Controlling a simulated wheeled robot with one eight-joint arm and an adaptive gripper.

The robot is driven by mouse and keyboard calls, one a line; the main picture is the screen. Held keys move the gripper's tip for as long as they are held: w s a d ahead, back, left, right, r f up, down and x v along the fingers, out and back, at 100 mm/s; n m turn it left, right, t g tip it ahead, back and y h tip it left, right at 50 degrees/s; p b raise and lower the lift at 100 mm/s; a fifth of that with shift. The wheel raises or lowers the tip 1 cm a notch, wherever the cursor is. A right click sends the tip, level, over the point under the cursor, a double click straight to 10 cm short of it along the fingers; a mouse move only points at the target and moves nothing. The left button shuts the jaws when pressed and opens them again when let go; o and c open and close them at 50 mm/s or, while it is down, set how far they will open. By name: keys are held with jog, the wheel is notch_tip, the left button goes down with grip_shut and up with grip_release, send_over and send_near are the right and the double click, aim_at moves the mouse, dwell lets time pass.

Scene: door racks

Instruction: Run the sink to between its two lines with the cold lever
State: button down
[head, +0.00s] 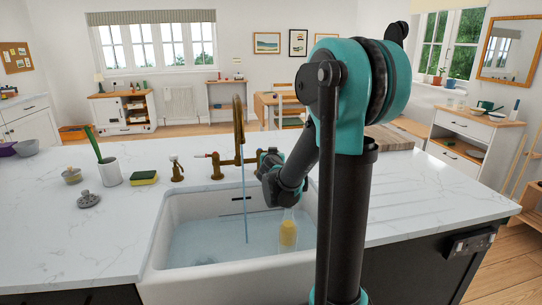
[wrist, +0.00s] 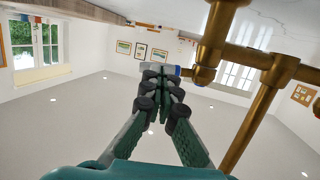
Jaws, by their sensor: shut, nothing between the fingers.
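The white sink (head: 155,245) holds water (head: 205,240), and a thin stream (head: 245,205) falls into it from the brass tap (head: 239,120). Short dark marks (head: 241,198) show on the sink's back inner wall; my arm hides part of that wall. The red-marked lever (head: 200,155) points left. My gripper (head: 268,160) is at the tap's right side and covers the cold lever there. In the wrist view my gripper (wrist: 160,78) is shut, its fingertips overlapping the pale, blue-marked cold lever (wrist: 176,70) beside the brass valve (wrist: 205,72). I cannot tell whether they touch.
A board (head: 388,138) lies at right; the counter's right front is clear.

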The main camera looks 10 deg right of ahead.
jog(key=shift+w+d, duration=0.4)
jog(key=shift+w, duration=0.2)
dwell(0.3)
